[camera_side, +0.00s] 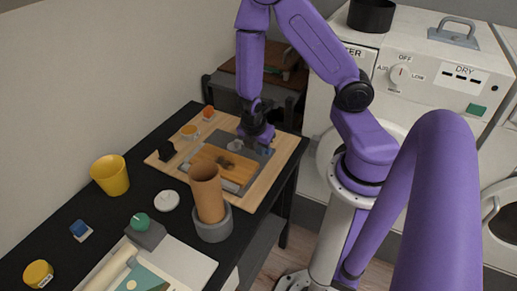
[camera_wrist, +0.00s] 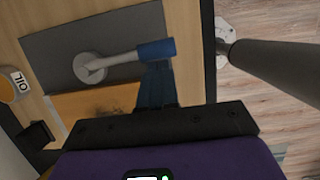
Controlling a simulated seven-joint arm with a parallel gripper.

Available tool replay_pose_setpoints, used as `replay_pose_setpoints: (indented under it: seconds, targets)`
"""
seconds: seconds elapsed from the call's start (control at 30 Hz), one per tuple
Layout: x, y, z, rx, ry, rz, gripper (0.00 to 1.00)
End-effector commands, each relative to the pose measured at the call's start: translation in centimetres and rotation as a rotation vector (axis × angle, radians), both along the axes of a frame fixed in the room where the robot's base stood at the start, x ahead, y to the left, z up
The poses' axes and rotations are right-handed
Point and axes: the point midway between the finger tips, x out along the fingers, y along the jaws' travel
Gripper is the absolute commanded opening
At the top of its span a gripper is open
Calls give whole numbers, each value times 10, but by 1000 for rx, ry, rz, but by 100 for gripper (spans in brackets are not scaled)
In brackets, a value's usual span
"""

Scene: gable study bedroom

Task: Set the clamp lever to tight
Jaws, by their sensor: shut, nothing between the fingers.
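The clamp lever (camera_wrist: 110,62) has a round grey hub on a dark grey plate (camera_wrist: 60,44) and a grey arm ending in a blue handle (camera_wrist: 156,49). In the wrist view the arm points right from the hub. In the side view the blue handle (camera_side: 266,152) shows at the plate's right, beside my gripper (camera_side: 257,143). My gripper (camera_wrist: 156,82) is shut and empty, its fingertips close against the near side of the handle in the wrist view. I cannot tell whether they touch. No tight or loose marking is readable.
An orange wooden piece (camera_side: 222,172) lies by the plate on a light wooden board (camera_side: 284,151). A yellow tin marked OIL (camera_wrist: 10,86) and a small black object (camera_wrist: 34,138) stand nearby. A brown cylinder (camera_side: 207,190) in a grey holder stands at the board's front.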

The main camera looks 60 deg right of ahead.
Motion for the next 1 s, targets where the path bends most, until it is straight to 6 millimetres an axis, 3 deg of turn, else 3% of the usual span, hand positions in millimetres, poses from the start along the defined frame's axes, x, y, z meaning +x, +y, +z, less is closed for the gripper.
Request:
replay_pose_setpoints:
  seconds: [0.57, 1.0]
  targets:
    - [-3, -38, 0, -2, 4, -7, 0]
    - [12, -75, 0, -2, 4, -7, 0]
